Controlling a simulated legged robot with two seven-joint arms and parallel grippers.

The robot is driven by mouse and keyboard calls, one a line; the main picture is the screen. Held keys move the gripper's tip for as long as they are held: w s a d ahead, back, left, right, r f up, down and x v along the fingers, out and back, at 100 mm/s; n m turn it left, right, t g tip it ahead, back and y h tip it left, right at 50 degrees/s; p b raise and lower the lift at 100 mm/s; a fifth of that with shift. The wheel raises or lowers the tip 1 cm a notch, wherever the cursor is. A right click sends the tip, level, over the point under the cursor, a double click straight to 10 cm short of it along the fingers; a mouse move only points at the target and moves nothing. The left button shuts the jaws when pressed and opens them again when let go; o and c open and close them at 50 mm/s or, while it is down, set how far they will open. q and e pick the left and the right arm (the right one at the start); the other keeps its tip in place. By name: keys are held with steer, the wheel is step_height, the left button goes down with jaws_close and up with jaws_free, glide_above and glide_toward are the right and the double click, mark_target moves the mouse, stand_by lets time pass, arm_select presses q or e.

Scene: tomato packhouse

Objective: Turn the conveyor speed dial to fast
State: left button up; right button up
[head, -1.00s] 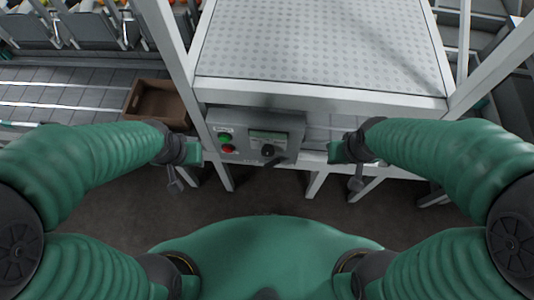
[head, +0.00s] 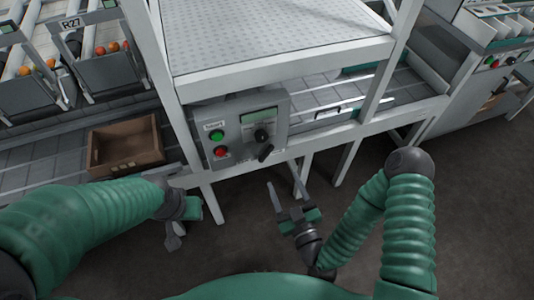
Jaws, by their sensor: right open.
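The control box (head: 237,152) is grey and fixed to the front of the conveyor frame. The black speed dial (head: 261,135) is on its right half, under a pale green scale plate too small to read. A black handle sticks out at the box's lower right, just below the dial. My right gripper (head: 280,174) is open and empty, below and slightly right of the dial, its two grey fingers pointing up toward the box. They look apart from the dial. My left gripper (head: 182,208) is below and left of the box; its jaws do not show clearly.
A green button (head: 216,135) and a red button (head: 221,152) sit left of the dial. A brown crate (head: 126,165) stands on the belt at left. White frame legs stand below the box. Grey machines with tomatoes are at upper left; another panel is at far right.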

steer(key=w+b, duration=0.2)
steer(key=b, duration=1)
glide_toward(263, 139)
steer(key=f, duration=0.1)
steer(key=x, duration=0.2)
steer(key=r+x, duration=0.1)
steer(key=x, duration=0.1)
steer(key=shift+w, duration=0.25)
steer(key=x, duration=0.5)
steer(key=shift+s+a+b, duration=0.1)
steer(key=shift+a+b, duration=0.25)
steer(key=shift+b, duration=0.05)
steer(key=shift+d, duration=0.1)
steer(key=shift+d, duration=0.1)
